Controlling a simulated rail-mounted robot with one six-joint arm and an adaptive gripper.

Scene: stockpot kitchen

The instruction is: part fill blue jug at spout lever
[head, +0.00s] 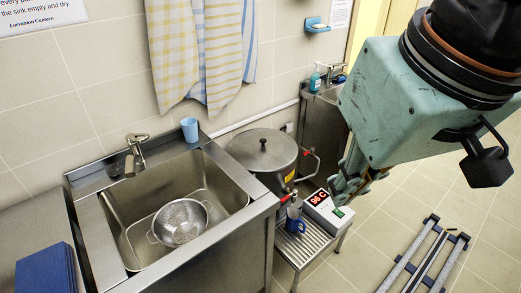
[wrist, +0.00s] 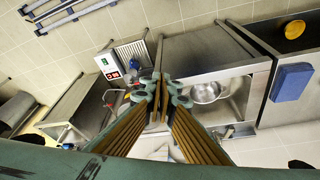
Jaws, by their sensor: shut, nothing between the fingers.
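The blue jug (head: 295,218) stands upright on a slatted metal stand (head: 301,246), below the front of the lidded steel stockpot (head: 264,152). A small red-tipped lever (head: 287,197) shows just above the jug at the pot's tap; I cannot make out its exact setting or any water. My gripper (head: 345,190) is shut and empty, to the right of the jug and in front of the white temperature display (head: 322,208).
The temperature display reads 96 C. A sink (head: 200,195) with a steel colander (head: 181,221) is on the left, with a light blue cup (head: 190,129) on its back rim. A hand basin (head: 325,97) stands behind. Tiled floor is open at right, with a rail.

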